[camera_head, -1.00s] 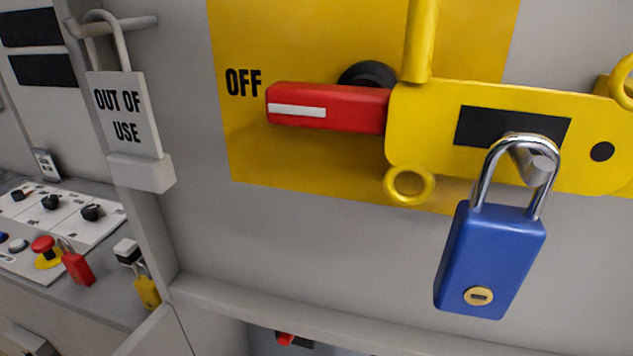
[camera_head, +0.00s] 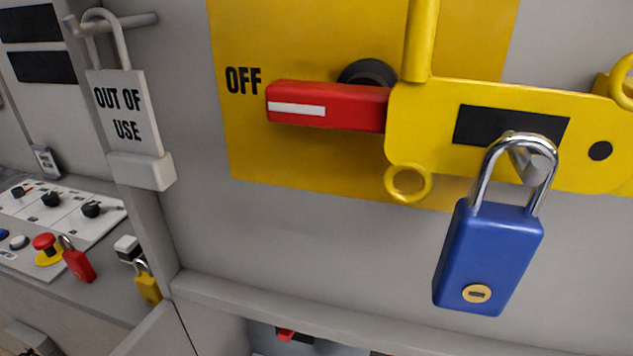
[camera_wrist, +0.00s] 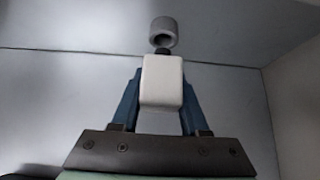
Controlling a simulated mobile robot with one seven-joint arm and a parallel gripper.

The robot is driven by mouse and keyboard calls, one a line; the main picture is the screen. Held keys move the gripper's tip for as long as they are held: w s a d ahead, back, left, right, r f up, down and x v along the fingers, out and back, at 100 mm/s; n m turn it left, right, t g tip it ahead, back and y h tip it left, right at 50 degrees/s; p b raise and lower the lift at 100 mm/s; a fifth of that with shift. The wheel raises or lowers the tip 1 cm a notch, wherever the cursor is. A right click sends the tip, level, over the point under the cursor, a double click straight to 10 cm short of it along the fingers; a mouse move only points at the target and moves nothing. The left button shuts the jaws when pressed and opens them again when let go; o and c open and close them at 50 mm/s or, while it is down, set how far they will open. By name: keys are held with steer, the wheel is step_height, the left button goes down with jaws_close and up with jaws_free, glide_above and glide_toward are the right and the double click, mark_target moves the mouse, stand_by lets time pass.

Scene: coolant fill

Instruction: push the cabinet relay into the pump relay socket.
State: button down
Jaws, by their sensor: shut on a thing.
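In the wrist view my gripper (camera_wrist: 161,77) has two blue fingers closed on the sides of a white block (camera_wrist: 162,95) with rounded edges, which I take to be the cabinet relay. A small dark part shows at the block's far end. Just beyond it is a grey round collar (camera_wrist: 164,32) on a pale grey panel. I cannot tell whether the dark part touches the collar. Nothing that I can name as the pump relay socket shows clearly. My gripper is not in the head view.
The head view shows a red handle (camera_head: 327,106) at OFF, a yellow hasp (camera_head: 430,140) with a blue padlock (camera_head: 487,255), and an "OUT OF USE" tag (camera_head: 125,118). A control panel (camera_head: 85,228) is at left. In the wrist view, grey walls (camera_wrist: 235,100) surround the gripper.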

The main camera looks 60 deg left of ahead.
steer(key=shift+f+b, duration=1.2)
steer(key=shift+f, duration=0.15)
steer(key=shift+r+p, duration=0.2)
steer(key=shift+p, duration=0.1)
steer(key=shift+r+p, duration=0.7)
steer(key=shift+r, duration=0.05)
stand_by(1.0)
steer(key=shift+f+b, duration=0.6)
steer(key=shift+f, duration=0.25)
steer(key=shift+c, duration=1.7)
jaws_free()
steer(key=p+v, duration=0.3)
steer(key=v, duration=1)
steer(key=shift+w+r, duration=0.1)
